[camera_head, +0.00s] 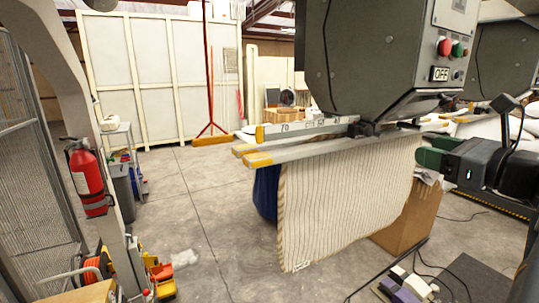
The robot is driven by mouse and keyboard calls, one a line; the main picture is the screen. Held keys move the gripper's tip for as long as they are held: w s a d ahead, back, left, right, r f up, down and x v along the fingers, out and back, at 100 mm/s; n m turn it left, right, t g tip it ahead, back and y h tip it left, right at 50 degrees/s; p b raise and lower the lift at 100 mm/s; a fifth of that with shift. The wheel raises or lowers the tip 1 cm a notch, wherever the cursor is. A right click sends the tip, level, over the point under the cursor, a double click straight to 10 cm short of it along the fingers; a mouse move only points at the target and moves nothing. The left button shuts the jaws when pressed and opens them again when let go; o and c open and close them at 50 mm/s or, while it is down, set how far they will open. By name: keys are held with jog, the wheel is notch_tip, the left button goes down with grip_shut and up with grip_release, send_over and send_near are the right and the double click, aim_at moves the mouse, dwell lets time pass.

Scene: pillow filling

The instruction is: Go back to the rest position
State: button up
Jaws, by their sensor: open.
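My gripper (432,158) reaches in from the right edge, dark with green at its end. It is beside the upper right edge of a striped pillow cover (345,205). The cover hangs below the grey filling machine (385,55), under a pale ruler-marked bar (300,128). The gap between my fingers does not show clearly, and I cannot tell whether they touch the cloth. I see nothing held in them.
A cardboard box (405,222) stands behind the cover at right. Cables and a pedal-like device (405,287) lie on the floor at the front right. A red fire extinguisher (87,178) hangs on a post at left. The floor at centre left is clear.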

jog(key=s+a+f+n+g+h, duration=0.15)
jog(key=f+n+g, duration=0.35)
jog(key=f, duration=0.6)
jog(key=s+a+f+n+g+h, duration=0.1)
jog(key=a+f+n+g+h, duration=0.15)
jog(key=f+n, duration=0.65)
jog(key=s+a+f+n+g+h, duration=0.1)
jog(key=s+a+f+n+g, duration=0.1)
jog(key=a+f+n, duration=0.4)
jog(key=s+a+f+n+g+h, duration=0.1)
jog(key=s+a+f+n+g, duration=0.1)
jog(key=s+a+f+n, duration=0.2)
jog(key=a+f+n, duration=0.3)
jog(key=a+n, duration=0.1)
jog(key=n, duration=0.1)
jog(key=shift+a+g+h, duration=0.3)
jog(key=shift+g+h, duration=0.05)
jog(key=shift+h, duration=0.05)
